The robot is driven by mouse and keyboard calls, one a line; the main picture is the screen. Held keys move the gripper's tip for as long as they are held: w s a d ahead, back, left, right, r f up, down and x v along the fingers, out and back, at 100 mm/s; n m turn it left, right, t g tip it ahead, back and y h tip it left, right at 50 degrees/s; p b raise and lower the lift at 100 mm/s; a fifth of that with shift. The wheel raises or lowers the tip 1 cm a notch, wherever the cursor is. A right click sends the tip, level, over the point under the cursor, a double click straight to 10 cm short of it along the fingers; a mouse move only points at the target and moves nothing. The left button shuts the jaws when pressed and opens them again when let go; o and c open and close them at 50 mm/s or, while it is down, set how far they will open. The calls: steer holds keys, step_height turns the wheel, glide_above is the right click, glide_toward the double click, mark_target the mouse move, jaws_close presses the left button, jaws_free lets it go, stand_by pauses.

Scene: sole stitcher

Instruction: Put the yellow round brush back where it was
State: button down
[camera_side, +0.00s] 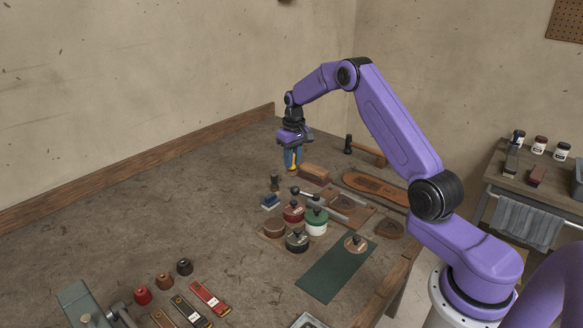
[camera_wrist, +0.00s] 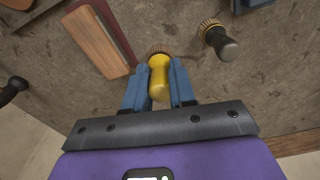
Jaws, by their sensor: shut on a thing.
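In the wrist view, the yellow round brush (camera_wrist: 159,80) is between the two blue fingers of my gripper (camera_wrist: 159,88). The fingers are shut on its yellow handle, and its brown bristles point away from the wrist. In the side view, my gripper (camera_side: 292,158) hangs over the far middle of the bench, with a bit of the yellow brush (camera_side: 292,165) showing between the fingers. I cannot tell whether the bristles touch the bench.
A brown wooden block (camera_wrist: 97,41) lies left of my gripper in the wrist view. In the side view, several jars, including a green one (camera_side: 316,222), stand nearer the camera. A hammer (camera_side: 367,151) lies behind. The bench left of my gripper is clear.

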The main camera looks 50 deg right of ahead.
steer(key=shift+w+f, duration=0.15)
steer(key=shift+f, duration=0.1)
steer(key=shift+d+f, duration=0.1)
steer(key=shift+f, duration=1.45)
steer(key=c, duration=0.9)
jaws_free()
steer(key=shift+f, duration=0.15)
steer(key=shift+c, duration=0.2)
